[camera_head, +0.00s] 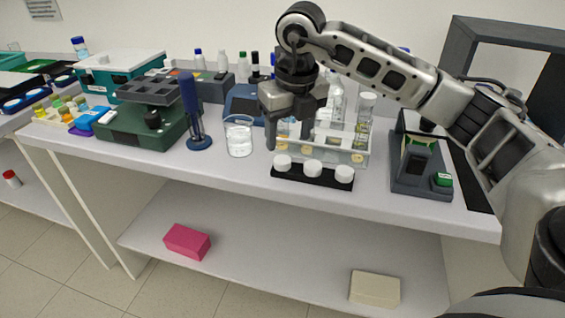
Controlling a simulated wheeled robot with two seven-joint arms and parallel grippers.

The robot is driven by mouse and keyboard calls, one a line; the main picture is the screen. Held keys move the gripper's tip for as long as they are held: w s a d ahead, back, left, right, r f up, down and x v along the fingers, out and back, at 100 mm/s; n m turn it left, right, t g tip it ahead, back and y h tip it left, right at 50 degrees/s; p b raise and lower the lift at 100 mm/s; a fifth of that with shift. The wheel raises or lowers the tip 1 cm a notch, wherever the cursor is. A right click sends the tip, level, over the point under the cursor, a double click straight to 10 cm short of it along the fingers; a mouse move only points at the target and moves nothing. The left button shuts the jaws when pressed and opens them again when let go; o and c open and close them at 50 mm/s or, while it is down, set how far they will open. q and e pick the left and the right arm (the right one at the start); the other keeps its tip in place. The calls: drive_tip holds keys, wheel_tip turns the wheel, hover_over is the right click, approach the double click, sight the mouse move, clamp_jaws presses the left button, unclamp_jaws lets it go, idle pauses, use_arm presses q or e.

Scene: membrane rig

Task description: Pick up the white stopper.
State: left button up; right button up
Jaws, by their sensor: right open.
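Three white round stoppers sit in a row on a black strip (297,177) near the bench's front edge: a left one (283,162), a middle one (313,167) and a right one (345,174). They look alike. My right gripper (288,138) is open and empty, with its fingers pointing down. It is above and slightly behind the left and middle stoppers, apart from them. My left gripper is not in view.
A clear rack with vials (358,142) stands just behind the strip. A glass beaker (239,137) and a blue pipette stand (193,115) are left. A dark device (421,170) is right. The bench front left is clear.

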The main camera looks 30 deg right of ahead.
sight(283, 159)
drive_tip(key=shift+w+a+f+p, duration=0.15)
drive_tip(key=shift+w+f, duration=0.1)
drive_tip(key=shift+f, duration=0.8)
drive_tip(key=shift+w+d+f+p, duration=0.15)
drive_tip(key=shift+w+f, duration=0.15)
drive_tip(key=shift+f, duration=0.7)
drive_tip(key=shift+w+a+f+p, duration=0.15)
drive_tip(key=shift+w+f, duration=0.1)
drive_tip(key=shift+f, duration=0.8)
drive_tip(key=c, duration=1)
